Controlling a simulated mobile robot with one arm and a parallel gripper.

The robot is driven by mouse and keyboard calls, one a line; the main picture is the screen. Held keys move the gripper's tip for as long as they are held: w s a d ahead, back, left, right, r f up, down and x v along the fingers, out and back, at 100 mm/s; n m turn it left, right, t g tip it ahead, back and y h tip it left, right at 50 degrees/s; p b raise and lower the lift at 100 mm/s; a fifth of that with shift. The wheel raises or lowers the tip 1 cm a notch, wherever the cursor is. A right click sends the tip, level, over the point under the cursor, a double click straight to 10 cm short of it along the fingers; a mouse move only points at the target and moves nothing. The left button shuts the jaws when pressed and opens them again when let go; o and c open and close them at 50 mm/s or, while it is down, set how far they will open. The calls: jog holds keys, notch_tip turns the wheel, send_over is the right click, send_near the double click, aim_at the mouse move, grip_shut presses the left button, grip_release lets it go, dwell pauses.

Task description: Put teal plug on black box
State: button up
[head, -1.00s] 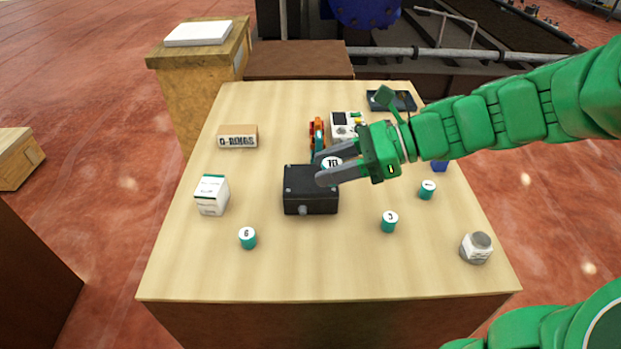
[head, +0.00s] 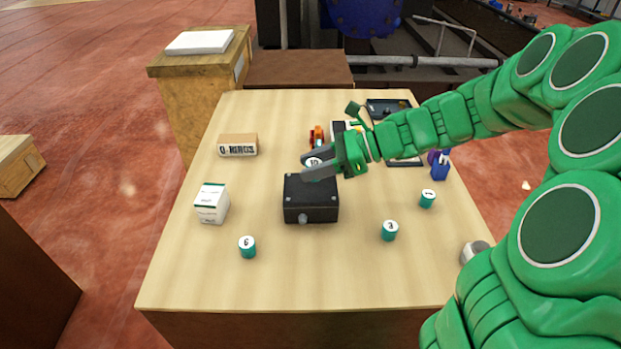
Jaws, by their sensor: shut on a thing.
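The black box (head: 311,203) sits in the middle of the wooden table, with a small round knob on its front face. My gripper (head: 311,164) is shut on a teal plug (head: 314,162) with a white numbered top. It holds the plug over the back part of the box; I cannot tell whether the plug touches the box. The fingers hide most of the plug's body. Other teal plugs stand upright on the table: one at front left (head: 247,247), one right of the box (head: 389,231) and one farther right (head: 427,198).
A white carton (head: 212,204) and an O-rings box (head: 238,145) stand at left. Behind my gripper are an orange-handled tool (head: 317,134) and a dark tray (head: 388,107). A blue holder (head: 440,168) stands at the right edge. My arm partly hides a grey-lidded jar (head: 473,251). The front middle is clear.

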aim_at(311, 191)
jog(key=shift+w+a+f, duration=0.2)
jog(key=shift+w+f, duration=0.45)
jog(key=shift+f, duration=0.2)
jog(key=shift+w+a+f, duration=0.2)
jog(key=shift+w+f, duration=0.45)
jog(key=shift+f, duration=1.65)
jog(key=o, duration=1.1)
jog(key=shift+f, duration=0.1)
